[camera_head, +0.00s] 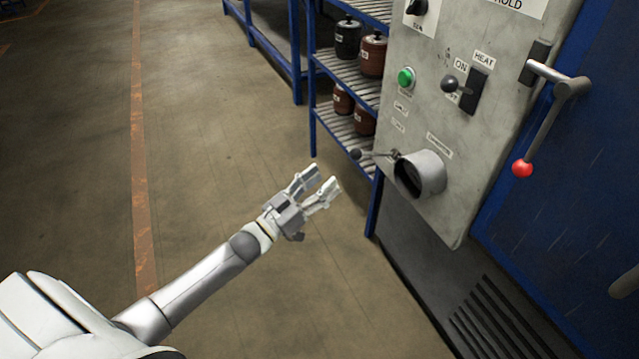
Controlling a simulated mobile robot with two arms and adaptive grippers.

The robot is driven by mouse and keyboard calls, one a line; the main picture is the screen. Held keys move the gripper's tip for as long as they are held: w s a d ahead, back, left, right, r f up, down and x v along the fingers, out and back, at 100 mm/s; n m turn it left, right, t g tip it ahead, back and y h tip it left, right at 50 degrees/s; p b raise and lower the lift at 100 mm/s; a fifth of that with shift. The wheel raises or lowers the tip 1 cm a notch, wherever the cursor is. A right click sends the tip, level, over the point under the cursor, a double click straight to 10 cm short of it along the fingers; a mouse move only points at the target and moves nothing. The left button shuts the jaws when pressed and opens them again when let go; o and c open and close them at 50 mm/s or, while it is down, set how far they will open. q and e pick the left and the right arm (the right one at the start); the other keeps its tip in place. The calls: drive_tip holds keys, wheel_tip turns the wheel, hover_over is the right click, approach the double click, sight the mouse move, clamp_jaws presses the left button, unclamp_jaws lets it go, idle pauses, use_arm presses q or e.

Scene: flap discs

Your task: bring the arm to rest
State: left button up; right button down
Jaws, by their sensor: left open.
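My left gripper (319,186) is at the end of my left arm, which reaches in from the lower left. Its two fingers are apart and nothing is between them. It hangs in the air over the floor, left of the grey control panel (424,115) and apart from it. My right gripper is not in view.
A blue shelf (343,65) with dark canisters stands behind. Open floor (210,120) lies left.

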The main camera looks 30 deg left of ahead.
use_arm(q)
drive_tip(key=shift+f, duration=0.1)
idle(0.4)
drive_tip(key=s+a+f+n+g+y+p, duration=0.1)
drive_tip(key=s+f+g+y+p, duration=0.1)
drive_tip(key=f, duration=0.5)
drive_tip(key=s+a+f+n+g+y+p, duration=0.1)
drive_tip(key=s+a+f+g+y+p, duration=0.15)
drive_tip(key=f, duration=0.55)
drive_tip(key=s+f+g+y+p, duration=0.3)
drive_tip(key=s+f+g+p, duration=0.15)
drive_tip(key=s+f, duration=0.85)
drive_tip(key=s+d+f+g+p, duration=0.1)
drive_tip(key=s+d+f+g, duration=0.1)
drive_tip(key=s, duration=0.8)
drive_tip(key=s+d+f+m+g+p, duration=0.1)
drive_tip(key=s+f+g, duration=0.3)
drive_tip(key=s, duration=0.7)
drive_tip(key=s+d+f+g+p, duration=0.3)
drive_tip(key=s+d+f, duration=0.1)
drive_tip(key=s, duration=0.7)
drive_tip(key=shift+f, duration=0.8)
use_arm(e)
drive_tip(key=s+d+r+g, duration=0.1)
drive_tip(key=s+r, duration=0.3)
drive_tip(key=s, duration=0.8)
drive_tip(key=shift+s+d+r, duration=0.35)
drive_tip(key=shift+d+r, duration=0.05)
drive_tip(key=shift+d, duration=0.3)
